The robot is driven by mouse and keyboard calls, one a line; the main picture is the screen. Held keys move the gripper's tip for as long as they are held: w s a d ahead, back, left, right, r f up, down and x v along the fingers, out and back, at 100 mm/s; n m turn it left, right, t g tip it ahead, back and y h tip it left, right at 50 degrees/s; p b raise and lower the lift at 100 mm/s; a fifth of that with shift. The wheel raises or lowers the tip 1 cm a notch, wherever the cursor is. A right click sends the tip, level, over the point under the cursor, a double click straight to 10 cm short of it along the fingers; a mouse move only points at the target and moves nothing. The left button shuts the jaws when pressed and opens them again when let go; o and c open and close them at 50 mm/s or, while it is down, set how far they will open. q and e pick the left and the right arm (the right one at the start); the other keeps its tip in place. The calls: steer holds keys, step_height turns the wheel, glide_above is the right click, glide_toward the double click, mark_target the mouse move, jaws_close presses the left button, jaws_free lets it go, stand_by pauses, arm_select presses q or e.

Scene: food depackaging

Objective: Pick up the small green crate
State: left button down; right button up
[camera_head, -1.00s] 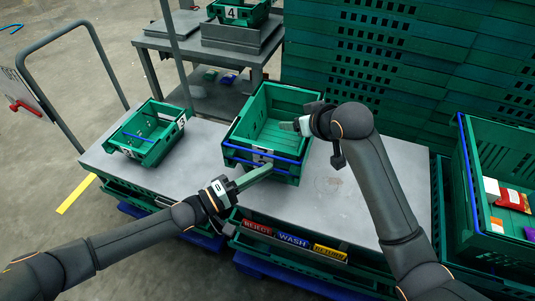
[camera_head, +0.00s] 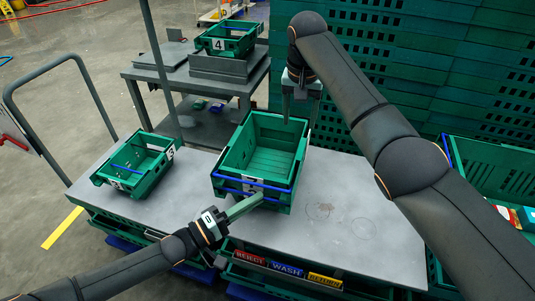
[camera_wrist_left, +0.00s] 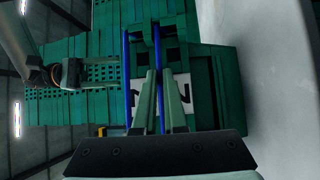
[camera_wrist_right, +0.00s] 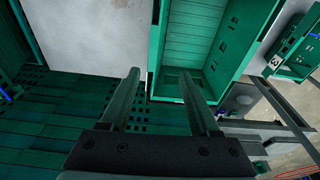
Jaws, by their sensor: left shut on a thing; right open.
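An open, empty green crate (camera_head: 268,160) with blue bars on its front stands in the middle of the grey table. It also shows in the right wrist view (camera_wrist_right: 195,40). My left gripper (camera_head: 258,199) is shut at the crate's front wall, by the blue bar and white label; the left wrist view shows the fingers (camera_wrist_left: 162,75) close together there. My right gripper (camera_head: 300,108) is open above the crate's far end, fingers pointing down. In the right wrist view its fingers (camera_wrist_right: 160,80) are spread near the crate's end wall, apparently without gripping it.
A smaller green crate labelled 3 (camera_head: 138,165) stands at the table's left. A crate labelled 4 (camera_head: 228,38) stands on a grey stand (camera_head: 190,95) behind. Tall stacks of green crates (camera_head: 430,70) rise at the back right. The table's right part (camera_head: 340,205) is clear.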

mark_target(300, 149)
steer(key=f, duration=0.6)
steer(key=shift+w+d, duration=0.3)
steer(key=shift+d+f, duration=0.2)
steer(key=shift+f, duration=2.55)
jaws_close()
steer(key=shift+r, duration=0.1)
